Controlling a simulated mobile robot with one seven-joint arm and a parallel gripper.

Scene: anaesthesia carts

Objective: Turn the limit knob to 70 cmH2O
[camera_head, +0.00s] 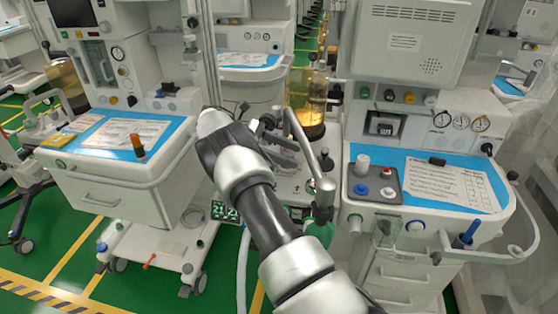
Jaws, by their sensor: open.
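I cannot tell which control is the limit knob, and no cmH2O scale is readable. An orange and dark upright knob (138,147) stands on the left cart's worktop. My arm rises from the bottom middle between the two carts. I cannot make out my gripper; the far end of my arm ends among cluttered parts, and the jaws do not show. Nothing is seen touching any of these knobs.
A jointed metal rod (308,150) with a green part at its foot stands just right of my arm. An amber canister (307,104) is behind it. A rail with a blue item (466,234) juts from the right cart. Green floor (60,240) is open at lower left.

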